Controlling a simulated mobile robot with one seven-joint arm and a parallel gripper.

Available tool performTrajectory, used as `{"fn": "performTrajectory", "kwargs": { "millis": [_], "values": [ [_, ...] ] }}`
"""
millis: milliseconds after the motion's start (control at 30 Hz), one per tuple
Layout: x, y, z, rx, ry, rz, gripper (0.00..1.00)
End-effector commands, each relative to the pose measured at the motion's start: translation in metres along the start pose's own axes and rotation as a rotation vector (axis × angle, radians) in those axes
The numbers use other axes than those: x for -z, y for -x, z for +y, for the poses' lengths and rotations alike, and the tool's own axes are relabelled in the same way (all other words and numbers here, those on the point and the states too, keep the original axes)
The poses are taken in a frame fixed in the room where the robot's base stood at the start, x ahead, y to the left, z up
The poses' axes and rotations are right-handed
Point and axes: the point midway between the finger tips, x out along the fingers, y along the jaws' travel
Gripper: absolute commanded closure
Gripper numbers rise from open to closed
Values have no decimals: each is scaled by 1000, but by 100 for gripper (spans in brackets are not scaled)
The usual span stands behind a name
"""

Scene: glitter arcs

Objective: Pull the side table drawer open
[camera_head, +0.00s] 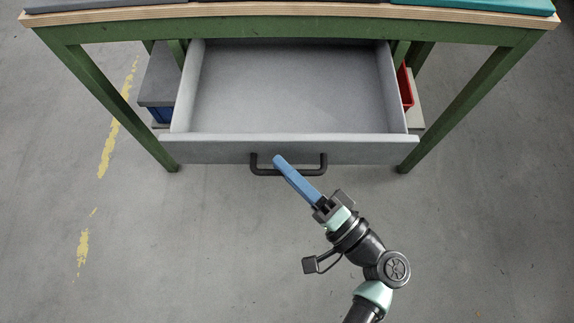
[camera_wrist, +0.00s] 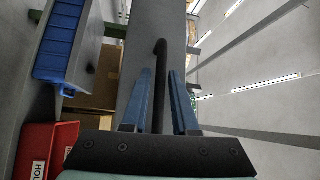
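The grey drawer (camera_head: 228,150) of the green-framed side table (camera_head: 290,32) stands well out from the table, its empty inside showing in the head view. Its black bar handle (camera_head: 263,171) is on the front panel and also shows in the wrist view (camera_wrist: 160,62). My gripper (camera_head: 279,159) has blue fingers whose tips overlap the handle's middle in the head view. In the wrist view my gripper (camera_wrist: 160,75) has its fingers apart, one on each side of the handle bar, with narrow gaps beside it. Contact with the handle cannot be made out.
A blue bin (camera_head: 160,114) under a grey top is left of the drawer, and a red bin (camera_head: 405,88) is on the right. Green table legs (camera_head: 455,110) flank the drawer. The concrete floor (camera_head: 190,250) in front is clear.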

Motion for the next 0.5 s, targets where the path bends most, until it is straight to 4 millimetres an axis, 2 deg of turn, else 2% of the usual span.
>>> {"fn": "performTrajectory", "kwargs": {
  "millis": [333,500],
  "values": [
    [0,1,0,0,0,-1,73],
    [1,20,0,-2,-2,4,73]
  ]
}}
